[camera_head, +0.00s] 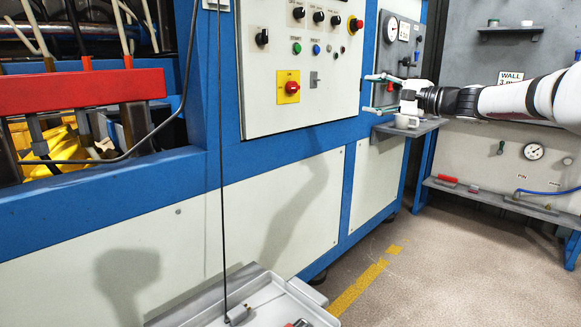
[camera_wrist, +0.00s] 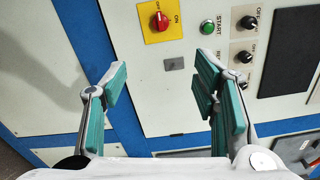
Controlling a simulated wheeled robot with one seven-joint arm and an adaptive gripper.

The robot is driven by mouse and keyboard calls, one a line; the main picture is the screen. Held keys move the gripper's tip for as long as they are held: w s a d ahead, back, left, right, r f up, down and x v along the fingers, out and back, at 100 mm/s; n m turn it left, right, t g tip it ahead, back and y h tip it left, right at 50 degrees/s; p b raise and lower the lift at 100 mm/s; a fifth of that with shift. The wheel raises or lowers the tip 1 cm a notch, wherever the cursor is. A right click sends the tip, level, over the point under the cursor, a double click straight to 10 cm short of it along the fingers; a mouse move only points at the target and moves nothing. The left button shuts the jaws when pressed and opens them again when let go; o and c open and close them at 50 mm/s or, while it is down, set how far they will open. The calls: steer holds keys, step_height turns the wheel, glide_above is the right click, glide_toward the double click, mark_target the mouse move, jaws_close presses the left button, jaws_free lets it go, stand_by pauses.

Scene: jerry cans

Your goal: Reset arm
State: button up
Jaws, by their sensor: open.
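My gripper (camera_head: 372,94) is at the right in the head view, at the end of my white and black arm, which reaches in from the right edge. Its green-padded fingers point left toward the control panel (camera_head: 300,111). In the wrist view my gripper (camera_wrist: 159,84) has its two fingers spread wide apart with nothing between them. The panel's red knob on a yellow plate (camera_wrist: 160,20), a green button (camera_wrist: 207,27) and a small grey switch (camera_wrist: 174,64) show beyond the fingers. The gap between fingers and panel cannot be judged exactly.
A machine with a red bar (camera_head: 85,90) stands at the left. A grey tray (camera_head: 262,296) is at the bottom. The floor (camera_head: 440,260) between is clear.

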steer(key=s+a+f+n+g+h, duration=0.2)
steer(key=s+a+f+n+g, duration=0.15)
steer(key=s+a, duration=0.6)
steer(key=s+a+f+n+g+h, duration=0.25)
steer(key=s+a+f+g, duration=0.35)
steer(key=s, duration=0.6)
steer(key=s+d+f+n+g+h, duration=0.1)
steer(key=s+d+f+n+h, duration=0.25)
steer(key=s, duration=1.05)
steer(key=s+d+f+g+h, duration=0.15)
steer(key=s+d+f, duration=0.4)
steer(key=s, duration=0.75)
steer(key=s+d+f+n+g+h, duration=0.1)
steer(key=s+d+f+h, duration=0.3)
steer(key=s, duration=1)
step_height(320, 180, up, 35)
steer(key=t+p, duration=0.4)
steer(key=p, duration=2.9)
steer(key=shift+w+f+y+p, duration=0.15)
steer(key=shift+y+p, duration=0.15)
steer(key=shift+y, duration=0.05)
steer(key=shift+a+n, duration=0.15)
steer(key=shift+n, duration=0.1)
